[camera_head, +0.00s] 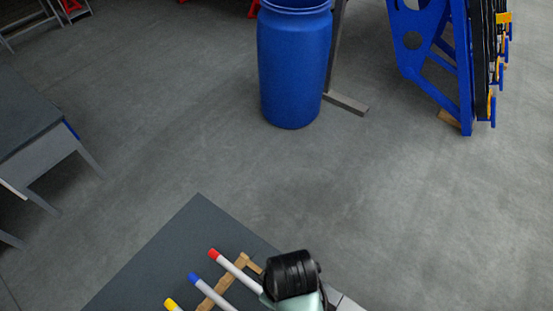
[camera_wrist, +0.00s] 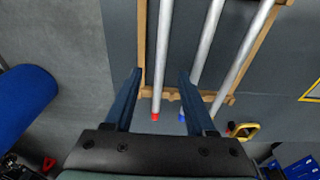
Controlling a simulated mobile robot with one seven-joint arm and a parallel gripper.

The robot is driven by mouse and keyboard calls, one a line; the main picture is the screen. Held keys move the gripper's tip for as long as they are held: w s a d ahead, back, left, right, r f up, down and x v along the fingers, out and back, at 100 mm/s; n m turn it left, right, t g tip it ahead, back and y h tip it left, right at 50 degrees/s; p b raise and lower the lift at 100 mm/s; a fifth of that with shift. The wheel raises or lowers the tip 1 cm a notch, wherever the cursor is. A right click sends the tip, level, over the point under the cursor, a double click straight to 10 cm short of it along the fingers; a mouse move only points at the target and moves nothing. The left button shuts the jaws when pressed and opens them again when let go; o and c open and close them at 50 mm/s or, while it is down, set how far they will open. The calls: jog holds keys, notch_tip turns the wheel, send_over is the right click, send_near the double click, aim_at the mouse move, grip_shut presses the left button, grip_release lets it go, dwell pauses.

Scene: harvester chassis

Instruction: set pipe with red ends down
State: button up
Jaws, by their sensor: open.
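The pipe with red ends is a pale tube with a red tip (camera_head: 238,273), lying on a light wooden rack (camera_head: 243,258) on a dark tabletop in the head view. In the wrist view the pipe (camera_wrist: 160,55) runs between the fingers of my gripper (camera_wrist: 161,73), its red tip toward the palm. The fingers are open, with visible gaps to either side of the pipe. The pipe appears to rest on the rack (camera_wrist: 141,45). Its other end is out of view. My arm hides the gripper in the head view.
A blue-tipped pipe (camera_head: 210,291) lies beside it, close to my right finger in the wrist view. A yellow-tipped pipe (camera_head: 171,304) is farther left in the head view. The tabletop (camera_head: 165,250) is bare left of the rack. A blue barrel (camera_head: 294,70) stands beyond on the floor.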

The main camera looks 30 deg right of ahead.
jog(key=w+r+m+t+h, duration=0.15)
jog(key=w+r+t, duration=0.65)
jog(key=w+r, duration=1)
jog(key=w+a+r+t, duration=0.1)
jog(key=w+r+t, duration=0.15)
jog(key=r, duration=0.55)
jog(key=w+a+r+t, duration=0.1)
jog(key=w+r+t, duration=0.15)
jog(key=r, duration=0.65)
jog(key=s+a+r+m+t, duration=0.1)
jog(key=a+r+t, duration=0.15)
jog(key=r, duration=0.55)
jog(key=a+r+m+t, duration=0.1)
jog(key=r+t, duration=0.2)
jog(key=r, duration=0.5)
jog(key=s+a+r+t, duration=0.2)
jog(key=s+r, duration=0.3)
jog(key=r, duration=0.3)
jog(key=s+a+r+t, duration=0.2)
jog(key=s+r+t, duration=0.3)
jog(key=r, duration=0.4)
jog(key=shift+a+r+y, duration=0.15)
jog(key=shift+y, duration=0.2)
jog(key=shift+m+t, duration=0.25)
notch_tip(320, 180, down, 5)
jog(key=b, duration=0.5)
jog(key=shift+w, duration=0.1)
